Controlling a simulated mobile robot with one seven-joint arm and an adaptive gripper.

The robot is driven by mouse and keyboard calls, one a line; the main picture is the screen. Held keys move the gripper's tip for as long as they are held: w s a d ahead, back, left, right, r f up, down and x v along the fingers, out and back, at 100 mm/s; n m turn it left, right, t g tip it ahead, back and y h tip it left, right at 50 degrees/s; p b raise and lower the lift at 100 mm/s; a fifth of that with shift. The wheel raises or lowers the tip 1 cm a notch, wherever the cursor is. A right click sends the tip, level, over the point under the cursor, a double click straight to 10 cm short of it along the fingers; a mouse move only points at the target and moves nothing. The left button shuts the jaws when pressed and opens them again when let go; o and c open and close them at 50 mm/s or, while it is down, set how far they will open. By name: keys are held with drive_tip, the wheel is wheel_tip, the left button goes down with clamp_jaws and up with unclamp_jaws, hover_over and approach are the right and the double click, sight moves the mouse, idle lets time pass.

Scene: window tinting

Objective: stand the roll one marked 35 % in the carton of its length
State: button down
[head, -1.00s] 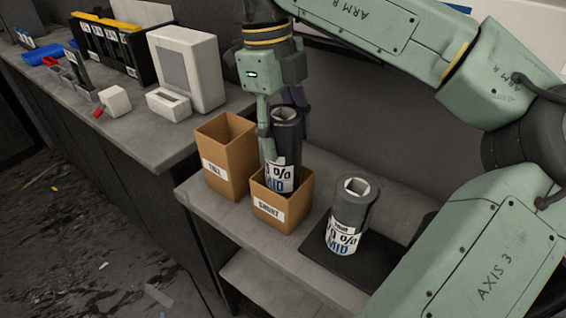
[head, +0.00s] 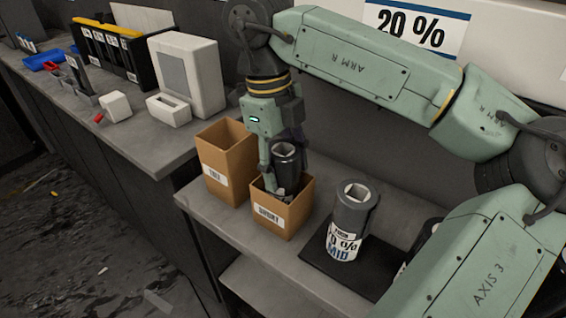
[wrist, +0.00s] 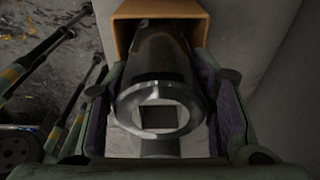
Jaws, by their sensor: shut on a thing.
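My gripper (head: 279,172) is shut on a dark roll (head: 287,160) with a square hole in its top end. The roll is upright, its lower part inside the carton labelled SHORT (head: 277,220). In the wrist view the roll (wrist: 155,60) lies between the two finger pads and runs into the carton mouth (wrist: 160,10). The taller carton labelled TALL (head: 222,165) stands just left and looks empty.
The cartons and mat (head: 325,262) share a grey shelf (head: 225,235). A higher counter (head: 150,150) at the left holds a white device (head: 185,75), a small white box and black bins. A wall sign reads 20 % (head: 415,25).

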drive_tip(key=c, duration=0.7)
unclamp_jaws()
drive_tip(key=shift+f, duration=0.15)
drive_tip(key=r+p, duration=0.1)
drive_tip(key=r, duration=0.3)
drive_tip(key=a+r+p, duration=0.1)
drive_tip(key=r, duration=0.3)
drive_tip(key=w+r+p, duration=0.1)
drive_tip(key=r, duration=0.4)
drive_tip(key=shift+a+r, duration=0.1)
drive_tip(key=shift+a, duration=0.2)
